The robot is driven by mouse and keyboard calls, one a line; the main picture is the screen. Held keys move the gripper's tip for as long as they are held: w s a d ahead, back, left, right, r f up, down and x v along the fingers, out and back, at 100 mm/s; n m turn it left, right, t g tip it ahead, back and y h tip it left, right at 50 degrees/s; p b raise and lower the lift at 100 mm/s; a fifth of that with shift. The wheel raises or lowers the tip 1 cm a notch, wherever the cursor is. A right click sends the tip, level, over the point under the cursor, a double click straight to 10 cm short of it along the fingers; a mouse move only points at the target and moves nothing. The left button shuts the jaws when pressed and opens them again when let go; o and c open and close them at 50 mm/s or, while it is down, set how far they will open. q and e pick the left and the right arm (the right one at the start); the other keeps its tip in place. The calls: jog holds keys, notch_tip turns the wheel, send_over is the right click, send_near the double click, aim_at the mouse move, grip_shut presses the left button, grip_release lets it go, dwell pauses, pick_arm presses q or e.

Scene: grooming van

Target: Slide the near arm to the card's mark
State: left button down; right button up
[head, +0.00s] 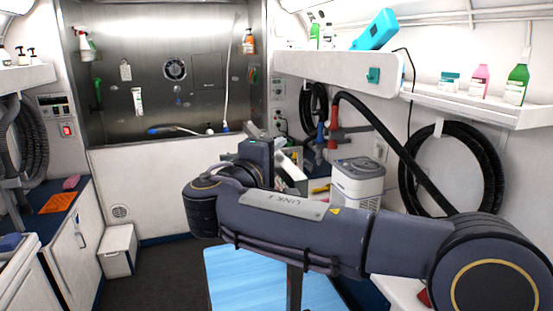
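A grooming table with a light blue top (235,275) stands at the bottom centre, mostly behind my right arm. A dark upright post (294,287) shows below my arm at the table; I cannot tell whether it is the near arm's post. My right gripper (262,155) is raised above the table, beyond my forearm. Its fingers are hidden or too small to make out, so its opening is unclear. An orange card-like sheet (58,203) lies on the left counter; no mark is readable on it. My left gripper is out of view.
A white boxy unit (358,184) stands behind my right arm, with a black hose (385,130) above it. A shelf (470,103) with bottles runs along the right wall. A white step box (117,250) stands left on clear dark floor.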

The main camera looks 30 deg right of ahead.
jog(key=shift+o, duration=1.2)
jog(key=shift+f, duration=0.1)
jog(key=shift+a, duration=0.15)
jog(key=b+v, duration=0.2)
jog(key=v, duration=0.5)
jog(key=shift+s+a+b, duration=0.2)
jog(key=shift+a+b, duration=0.05)
jog(key=shift+b, duration=0.05)
